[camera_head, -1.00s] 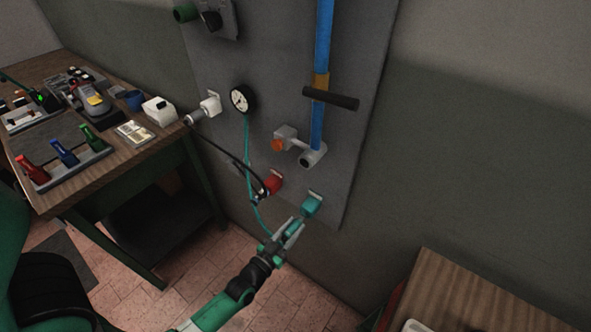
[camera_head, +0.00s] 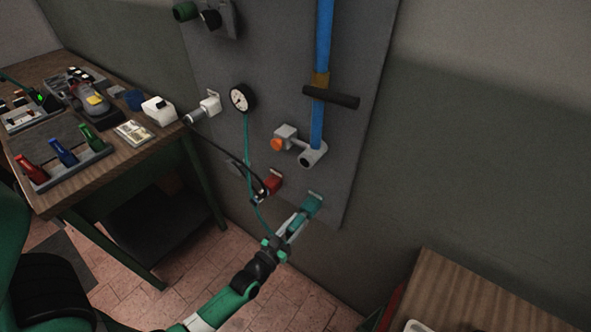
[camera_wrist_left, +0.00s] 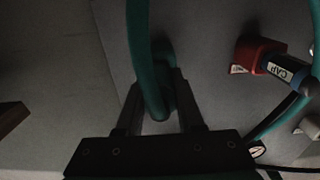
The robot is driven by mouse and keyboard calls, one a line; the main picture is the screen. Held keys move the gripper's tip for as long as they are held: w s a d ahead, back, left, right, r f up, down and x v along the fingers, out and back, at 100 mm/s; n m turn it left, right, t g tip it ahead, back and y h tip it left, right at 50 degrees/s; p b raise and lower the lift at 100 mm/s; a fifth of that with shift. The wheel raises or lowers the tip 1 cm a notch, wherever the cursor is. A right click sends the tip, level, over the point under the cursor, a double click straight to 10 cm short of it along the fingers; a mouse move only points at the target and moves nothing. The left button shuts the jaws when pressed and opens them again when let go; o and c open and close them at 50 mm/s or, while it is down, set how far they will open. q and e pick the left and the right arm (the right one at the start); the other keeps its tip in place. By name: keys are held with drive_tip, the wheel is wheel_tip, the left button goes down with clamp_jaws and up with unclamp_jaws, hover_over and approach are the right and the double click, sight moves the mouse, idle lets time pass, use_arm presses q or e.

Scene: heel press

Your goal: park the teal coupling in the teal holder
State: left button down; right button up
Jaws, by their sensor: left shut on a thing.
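My left gripper (camera_head: 291,226) is shut on the teal coupling (camera_head: 298,219), low on the grey panel. The coupling is right at the teal holder (camera_head: 311,204), end toward it; whether it is seated inside cannot be told. In the left wrist view, the coupling (camera_wrist_left: 163,100) is between the two dark fingers, with its teal hose (camera_wrist_left: 138,40) passing in front. The holder is mostly hidden behind the hose and coupling there. My right gripper is not in view.
A red holder (camera_head: 273,183) with a dark coupling in it sits left of the teal holder. A pressure gauge (camera_head: 242,98) and a blue pipe (camera_head: 322,60) are higher on the panel. A wooden bench (camera_head: 100,165) stands left, and a wooden table (camera_head: 455,290) is at lower right.

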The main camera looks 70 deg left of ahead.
use_arm(q)
drive_tip(key=shift+w+a, duration=0.2)
drive_tip(key=shift+w, duration=0.2)
drive_tip(key=shift+c, duration=2.3)
unclamp_jaws()
drive_tip(key=shift+s, duration=0.1)
drive_tip(key=p+v, duration=0.2)
drive_tip(key=v, duration=0.9)
drive_tip(key=shift+s, duration=0.2)
drive_tip(key=shift+d, duration=0.1)
